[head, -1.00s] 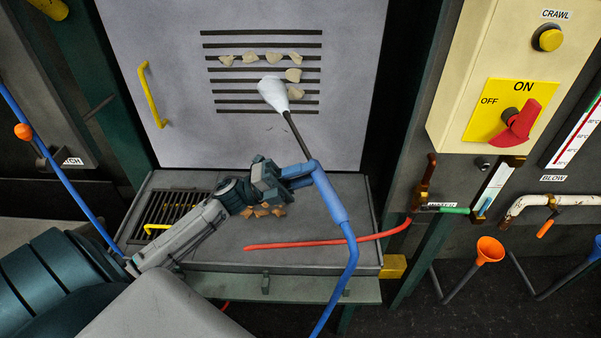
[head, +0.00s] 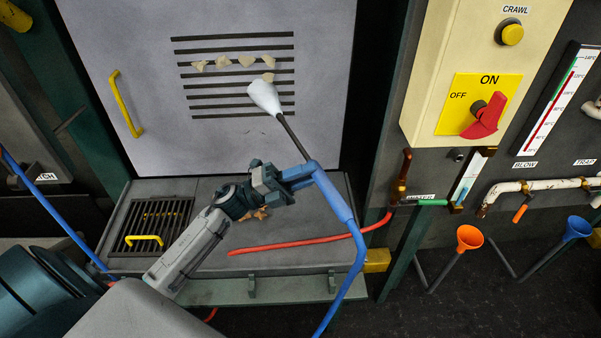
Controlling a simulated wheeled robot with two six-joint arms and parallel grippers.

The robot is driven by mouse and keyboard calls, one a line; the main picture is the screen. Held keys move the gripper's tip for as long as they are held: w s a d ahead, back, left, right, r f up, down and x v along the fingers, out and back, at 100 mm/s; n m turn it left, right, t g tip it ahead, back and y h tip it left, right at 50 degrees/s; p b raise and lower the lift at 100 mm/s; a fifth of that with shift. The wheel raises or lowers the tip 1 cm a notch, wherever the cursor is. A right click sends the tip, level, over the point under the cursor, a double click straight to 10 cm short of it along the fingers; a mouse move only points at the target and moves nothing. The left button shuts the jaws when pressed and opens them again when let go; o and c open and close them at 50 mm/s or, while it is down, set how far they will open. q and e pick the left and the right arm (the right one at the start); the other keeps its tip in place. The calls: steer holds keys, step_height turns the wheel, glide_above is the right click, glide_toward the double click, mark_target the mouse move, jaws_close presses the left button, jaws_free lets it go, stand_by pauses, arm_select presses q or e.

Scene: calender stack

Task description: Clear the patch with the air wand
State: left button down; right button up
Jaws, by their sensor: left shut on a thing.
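My left gripper (head: 272,184) is shut on the blue handle of the air wand (head: 332,200). The wand's dark tube runs up and left to a white nozzle (head: 263,97). The nozzle is in front of the slotted patch (head: 230,110) on the grey panel, at its right side; I cannot tell whether it touches. Several pale scraps (head: 222,63) lie in a row across the upper slots. One more scrap (head: 268,77) shows just above the nozzle tip. The nozzle hides the slots behind it. My right gripper is out of view.
Tan pieces (head: 260,213) lie on the ledge below, partly behind my gripper. A grate (head: 150,222) with a yellow handle is at the ledge's left. A red hose (head: 300,243) crosses the ledge. A control box (head: 470,70) with a red switch stands right.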

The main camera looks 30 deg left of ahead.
mark_target(323, 173)
arm_select(q)
steer(key=shift+w+d+r+p, duration=0.1)
steer(key=shift+w+d+p, duration=0.1)
steer(key=shift+w+d, duration=0.35)
steer(key=shift+w+d+p, duration=0.2)
steer(key=shift+w+d, duration=0.1)
steer(key=shift+d, duration=0.45)
steer(key=shift+d+r, duration=0.1)
steer(key=shift+d, duration=0.05)
steer(key=shift+r+p, duration=3.9)
steer(key=shift+r, duration=0.45)
steer(key=shift+a+f, duration=0.15)
steer(key=shift+a, duration=0.05)
steer(key=s+a+p, duration=0.2)
steer(key=s+a, duration=0.3)
steer(key=a, duration=0.3)
steer(key=s+a+p, duration=0.2)
steer(key=s+a, duration=0.3)
steer(key=a, duration=0.4)
steer(key=shift+s+p, duration=0.3)
